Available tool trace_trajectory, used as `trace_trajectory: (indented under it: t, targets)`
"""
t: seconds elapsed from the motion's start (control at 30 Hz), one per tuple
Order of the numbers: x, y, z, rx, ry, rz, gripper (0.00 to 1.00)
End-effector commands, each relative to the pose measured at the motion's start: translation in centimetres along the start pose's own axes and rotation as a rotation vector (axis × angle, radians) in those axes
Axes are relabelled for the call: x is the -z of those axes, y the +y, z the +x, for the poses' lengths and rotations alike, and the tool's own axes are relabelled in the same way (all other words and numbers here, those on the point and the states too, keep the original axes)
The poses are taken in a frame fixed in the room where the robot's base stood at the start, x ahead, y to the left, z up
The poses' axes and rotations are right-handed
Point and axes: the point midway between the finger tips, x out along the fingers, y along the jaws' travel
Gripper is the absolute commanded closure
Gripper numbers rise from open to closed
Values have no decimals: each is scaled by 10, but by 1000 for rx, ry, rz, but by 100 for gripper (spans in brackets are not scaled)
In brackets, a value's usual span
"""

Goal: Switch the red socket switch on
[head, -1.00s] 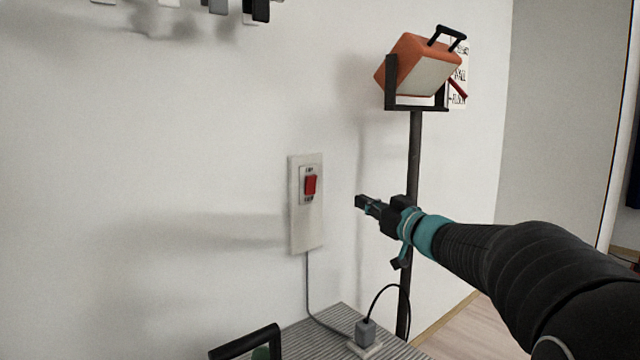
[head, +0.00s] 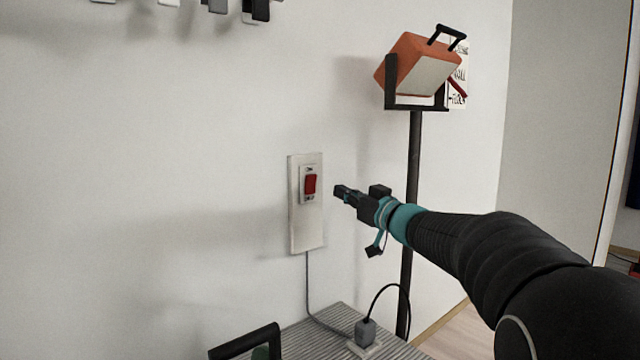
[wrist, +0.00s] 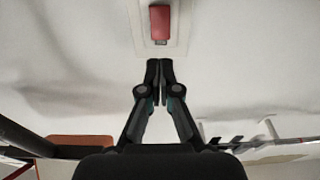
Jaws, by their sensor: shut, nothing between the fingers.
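The red socket switch (head: 310,184) is a red rocker on a pale vertical wall plate (head: 306,236), with small dark markings above and below it. It also shows at the top of the wrist view (wrist: 160,22), on its pale plate. My gripper (head: 340,191) is just right of the switch in the head view and apart from it. In the wrist view its two fingertips (wrist: 159,68) are together and empty, pointing toward the plate just beyond the switch's near end. The rocker's exact tilt is hard to tell.
An orange work lamp (head: 409,62) stands on a dark pole (head: 413,150) behind my arm. A cable runs from the plate down to a grey plug (head: 365,332) on a ridged grey surface (head: 305,340). A dark handle (head: 246,342) is at the bottom. The wall left of the plate is bare.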

Motion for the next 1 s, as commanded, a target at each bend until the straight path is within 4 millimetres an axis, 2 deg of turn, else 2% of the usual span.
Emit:
trace_trajectory:
  t: [0.2, 0.43, 0.63, 1.0]
  targets:
    - [-1, 0, 42, 2, 0, 1, 100]
    - [-1, 0, 74, 1, 0, -1, 100]
    - [0, 0, 86, -1, -1, 0, 100]
    - [0, 0, 87, -1, -1, 0, 100]
